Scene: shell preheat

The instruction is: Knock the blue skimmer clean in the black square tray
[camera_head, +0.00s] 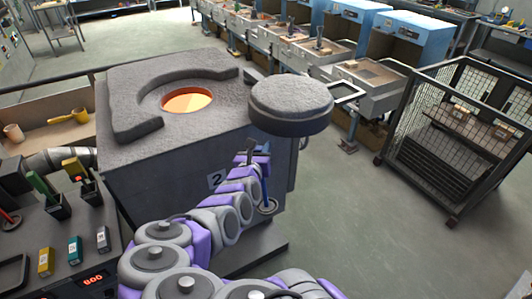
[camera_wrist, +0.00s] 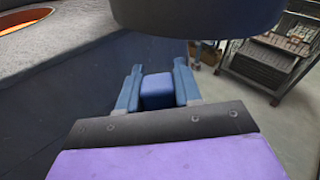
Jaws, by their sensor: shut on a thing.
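My gripper (camera_head: 257,150) is shut on the blue skimmer (camera_head: 266,187), beside the furnace's right side. The skimmer hangs down with its round grey disc low, clear of the furnace. In the wrist view its blue handle block (camera_wrist: 158,92) sits between both fingers; the disc is hidden there. The black square tray (camera_head: 24,272) is at the lower left of the head view, partly cut off by the picture edge. It lies on the dark bench, well away from the skimmer.
The grey furnace (camera_head: 140,80) has a glowing open mouth (camera_head: 187,101). Its thick round lid (camera_head: 290,105) is swung out right, close above my gripper. Tool holders (camera_head: 58,206) and small coloured blocks (camera_head: 74,250) stand on the bench. A wire cage cart (camera_head: 430,140) stands right; floor between is clear.

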